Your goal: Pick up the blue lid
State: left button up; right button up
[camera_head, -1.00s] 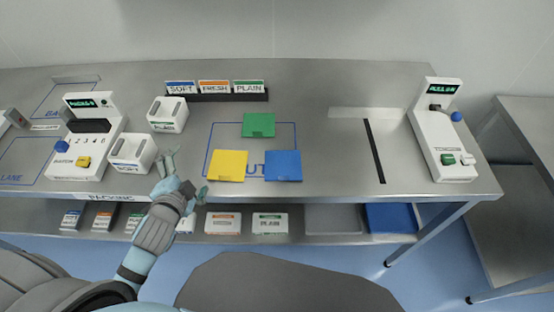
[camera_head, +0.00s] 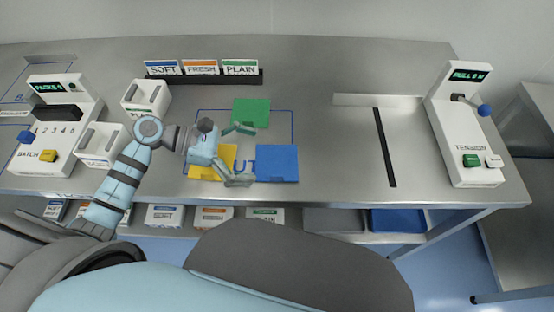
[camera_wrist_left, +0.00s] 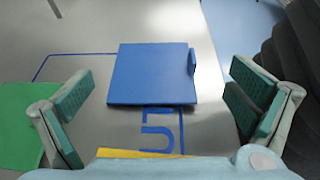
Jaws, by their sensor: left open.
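The blue lid (camera_head: 277,163) lies flat on the steel table, inside the lower right part of a blue outlined area. In the left wrist view the blue lid (camera_wrist_left: 152,74) is a flat square with a small raised tab on its right edge. My left gripper (camera_head: 244,155) is open and empty, just left of the blue lid and above the yellow lid. In the left wrist view its fingers (camera_wrist_left: 160,100) are spread wide, with the blue lid ahead between them. The right gripper is not in view.
The green lid (camera_head: 251,112) lies behind the blue one. The yellow lid (camera_head: 204,172) is partly hidden under my left gripper. White boxes (camera_head: 146,98), a label rack (camera_head: 205,77), a batch machine (camera_head: 57,118) and a tension machine (camera_head: 463,130) stand around.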

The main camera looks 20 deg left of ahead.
aim_at(289, 162)
pick_arm(q)
jog(key=x, duration=0.3)
jog(key=w+p+x, duration=0.1)
jog(key=x, duration=0.1)
jog(key=shift+w+f, duration=0.2)
jog(key=shift+f, duration=0.2)
jog(key=shift+d+f, duration=0.1)
jog(key=shift+d, duration=0.1)
jog(key=shift+s, duration=0.15)
jog(key=shift+c, duration=0.4)
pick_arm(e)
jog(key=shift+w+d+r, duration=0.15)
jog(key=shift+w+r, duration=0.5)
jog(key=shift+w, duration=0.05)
pick_arm(q)
jog(key=c, duration=1)
jog(key=shift+s, duration=0.1)
jog(key=c, duration=1.2)
grip_shut()
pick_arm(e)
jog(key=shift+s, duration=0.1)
